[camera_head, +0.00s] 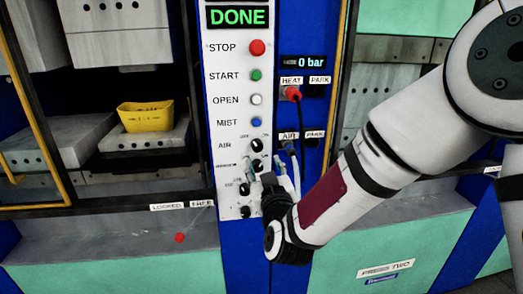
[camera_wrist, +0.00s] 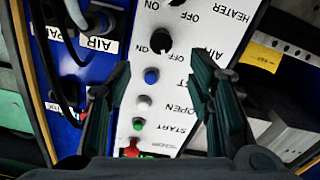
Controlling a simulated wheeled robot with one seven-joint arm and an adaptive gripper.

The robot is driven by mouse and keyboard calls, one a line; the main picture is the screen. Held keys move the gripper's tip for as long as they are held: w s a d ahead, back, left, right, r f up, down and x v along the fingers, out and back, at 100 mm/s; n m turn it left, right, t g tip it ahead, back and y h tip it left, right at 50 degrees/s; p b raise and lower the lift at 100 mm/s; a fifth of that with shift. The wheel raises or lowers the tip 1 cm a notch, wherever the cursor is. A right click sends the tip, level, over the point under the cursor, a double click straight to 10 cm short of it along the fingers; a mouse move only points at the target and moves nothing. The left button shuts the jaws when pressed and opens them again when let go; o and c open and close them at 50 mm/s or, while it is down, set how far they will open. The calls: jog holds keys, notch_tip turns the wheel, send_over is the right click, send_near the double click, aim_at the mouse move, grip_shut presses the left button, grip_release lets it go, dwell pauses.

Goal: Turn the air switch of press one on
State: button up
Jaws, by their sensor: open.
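The white control panel (camera_head: 227,130) stands between two presses. Its black air switch (camera_head: 257,145) is a round knob below the blue mist button, beside the AIR label. In the wrist view the air switch (camera_wrist: 160,41) appears upside down, with ON and OFF marks around it. Its exact pointer direction is too small to tell. My gripper (camera_head: 268,180) is near the panel's lower knobs in the head view. In the wrist view my gripper (camera_wrist: 160,72) is open and empty, its fingers on either side of the knob's column, apart from the knob.
A PRESS TWO plate (camera_head: 386,268) marks the right press. The left press holds a yellow tray (camera_head: 146,116). Cables hang from the HEAT plug (camera_head: 292,93) and the air plug beside my gripper. Stop (camera_head: 257,48), start, open and mist buttons line the panel above.

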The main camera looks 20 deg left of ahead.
aim_at(258, 148)
jog(key=x, duration=0.9)
jog(key=shift+w, duration=0.15)
grip_shut()
